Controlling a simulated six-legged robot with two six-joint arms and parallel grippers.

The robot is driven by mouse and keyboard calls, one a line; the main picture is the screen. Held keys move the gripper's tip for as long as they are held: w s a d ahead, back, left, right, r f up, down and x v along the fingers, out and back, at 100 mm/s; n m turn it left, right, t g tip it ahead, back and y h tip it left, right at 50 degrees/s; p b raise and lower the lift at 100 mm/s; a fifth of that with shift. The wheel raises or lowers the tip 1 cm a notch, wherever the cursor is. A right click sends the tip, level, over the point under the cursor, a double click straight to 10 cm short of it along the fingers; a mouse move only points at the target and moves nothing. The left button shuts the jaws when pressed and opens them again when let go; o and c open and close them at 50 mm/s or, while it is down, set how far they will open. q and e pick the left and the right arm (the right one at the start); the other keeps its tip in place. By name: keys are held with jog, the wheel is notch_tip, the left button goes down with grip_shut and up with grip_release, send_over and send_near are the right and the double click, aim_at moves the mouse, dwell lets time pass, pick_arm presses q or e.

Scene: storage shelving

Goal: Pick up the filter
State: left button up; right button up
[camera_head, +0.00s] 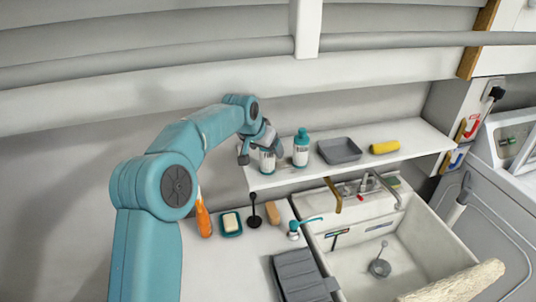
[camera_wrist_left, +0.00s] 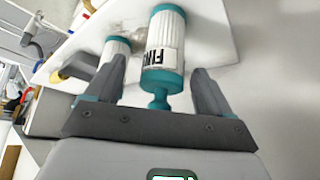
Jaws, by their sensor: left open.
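A filter (camera_head: 267,161), a white cylinder with teal ends, stands on the white shelf, partly hidden by my left gripper (camera_head: 262,154). In the left wrist view this filter (camera_wrist_left: 164,45) has a "FIN…" label and a teal knob toward me. My left gripper (camera_wrist_left: 157,85) is open there, its two fingers on either side of the filter's near end, with gaps visible. A second similar cylinder (camera_head: 301,149) with a teal top stands to the right on the shelf; a similar one (camera_wrist_left: 114,47) is partly behind the left finger in the wrist view. My right gripper is not in view.
A grey tray (camera_head: 339,150) and a yellow item (camera_head: 384,147) lie farther right on the shelf (camera_head: 420,143). A wall is behind the shelf.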

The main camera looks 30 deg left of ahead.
pick_arm(q)
jog(key=x, duration=0.3)
jog(key=shift+w+a, duration=0.1)
jog(key=shift+a, duration=0.3)
jog(key=shift+d+r, duration=0.15)
jog(key=shift+d, duration=0.15)
jog(key=c, duration=1.1)
jog(key=shift+c, duration=0.2)
